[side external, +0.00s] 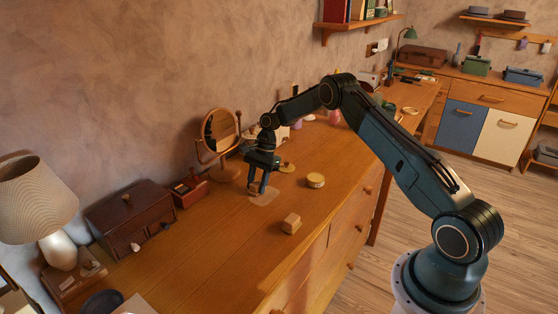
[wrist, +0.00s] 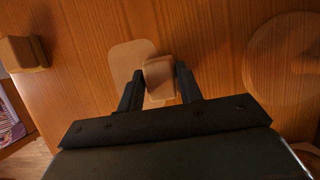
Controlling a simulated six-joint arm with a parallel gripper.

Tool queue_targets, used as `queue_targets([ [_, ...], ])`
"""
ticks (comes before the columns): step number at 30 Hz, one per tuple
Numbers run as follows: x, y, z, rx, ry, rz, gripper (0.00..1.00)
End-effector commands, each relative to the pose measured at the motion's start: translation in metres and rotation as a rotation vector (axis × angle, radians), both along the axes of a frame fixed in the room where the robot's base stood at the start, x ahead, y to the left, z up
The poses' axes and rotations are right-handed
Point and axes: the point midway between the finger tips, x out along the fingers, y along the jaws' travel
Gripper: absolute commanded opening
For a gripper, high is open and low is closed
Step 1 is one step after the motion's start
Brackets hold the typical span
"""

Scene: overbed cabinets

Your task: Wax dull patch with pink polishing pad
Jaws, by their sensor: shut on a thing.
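My gripper (side external: 258,190) is low over the wooden dresser top (side external: 190,235), its fingers pointing down. In the wrist view my gripper (wrist: 158,76) is shut on a small block-like pad (wrist: 159,70), which looks pinkish-tan in the warm light. The dull patch (wrist: 124,58) is a pale rounded rectangle on the wood. It also shows under the gripper in the side view (side external: 268,199). In the wrist view the pad overlaps the patch's right part. I cannot tell whether the pad touches the surface.
A small wooden block (side external: 291,225) stands nearer the front edge, with a round tin (side external: 316,180) further along. A round mirror on a stand (side external: 220,132) is close behind my gripper. A red box (side external: 188,190), a dark chest (side external: 137,218) and a lamp (side external: 35,195) line the left.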

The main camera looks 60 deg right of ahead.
Motion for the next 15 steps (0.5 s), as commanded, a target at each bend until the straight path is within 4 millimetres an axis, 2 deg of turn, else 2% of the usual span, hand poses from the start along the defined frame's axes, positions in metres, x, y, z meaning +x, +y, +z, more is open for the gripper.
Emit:
queue_targets([
  [15,-0.044,0.000,0.000,0.000,0.005,-0.001,0.17],
])
